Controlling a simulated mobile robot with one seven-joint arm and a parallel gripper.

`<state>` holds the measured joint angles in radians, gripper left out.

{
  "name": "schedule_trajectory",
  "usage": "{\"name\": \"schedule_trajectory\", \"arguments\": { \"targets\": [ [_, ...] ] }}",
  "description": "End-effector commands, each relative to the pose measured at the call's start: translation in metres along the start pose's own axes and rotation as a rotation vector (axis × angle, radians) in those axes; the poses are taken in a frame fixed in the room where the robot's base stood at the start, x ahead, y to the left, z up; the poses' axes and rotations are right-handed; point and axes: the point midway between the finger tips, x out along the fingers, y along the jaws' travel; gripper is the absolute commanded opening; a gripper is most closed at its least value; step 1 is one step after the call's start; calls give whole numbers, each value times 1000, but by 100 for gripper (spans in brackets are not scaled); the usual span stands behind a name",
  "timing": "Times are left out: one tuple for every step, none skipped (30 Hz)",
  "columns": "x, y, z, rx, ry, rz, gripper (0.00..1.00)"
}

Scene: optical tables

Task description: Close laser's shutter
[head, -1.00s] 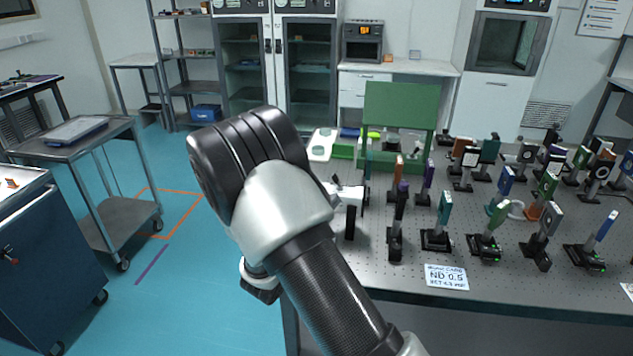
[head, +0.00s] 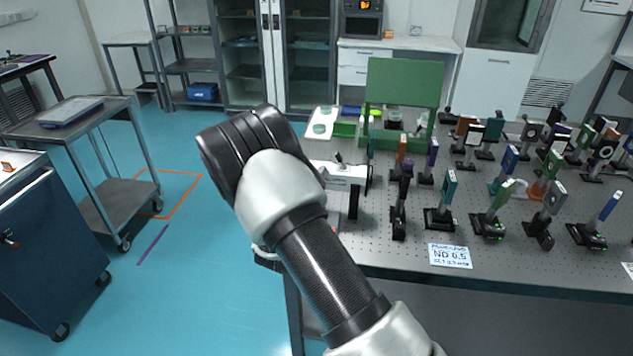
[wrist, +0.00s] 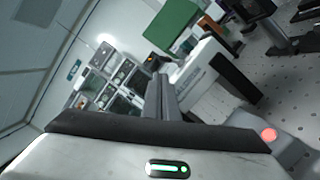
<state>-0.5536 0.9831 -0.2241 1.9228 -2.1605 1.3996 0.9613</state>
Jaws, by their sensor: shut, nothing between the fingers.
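A white box-shaped device (head: 345,174), which looks like the laser, stands at the left end of the perforated optical table (head: 390,255), partly hidden by my arm. In the wrist view a white housing with lettering and a dark end (wrist: 198,76) seems to be the same device. I cannot make out a shutter or its state. My gripper (wrist: 163,88) is shut and empty, its fingers pointing towards the housing's near left side in the wrist view; I cannot tell whether they touch. My arm hides the gripper in the head view. A grey box with a lit red button (wrist: 269,134) sits at right.
Several post-mounted optics (head: 443,200) crowd the table to the right of the device. A green panel (head: 403,82) stands behind it. A card marked ND 0.5 (head: 450,256) lies near the front edge. A cart (head: 110,205) and open blue floor lie left.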

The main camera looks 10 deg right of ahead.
Motion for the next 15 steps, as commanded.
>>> {"name": "schedule_trajectory", "arguments": {
  "targets": [
    [10,1,1,1,-3,1,0],
    [16,1,1,2,-3,0,0],
    [23,0,1,2,-3,0,0],
    [27,0,1,1,-3,1,0],
    [31,1,1,1,-2,1,0],
    [36,0,1,0,-1,0,0],
    [40,0,1,0,-2,0,0],
    [43,0,1,1,-2,0,0],
    [46,0,1,1,-2,0,0],
    [48,0,0,0,-1,0,0],
    [49,0,0,0,-1,0,0],
    [51,0,0,0,0,0,0],
    [51,0,0,0,0,0,0],
    [52,0,0,0,0,0,0],
    [52,0,0,0,1,0,0]
  ]
}}
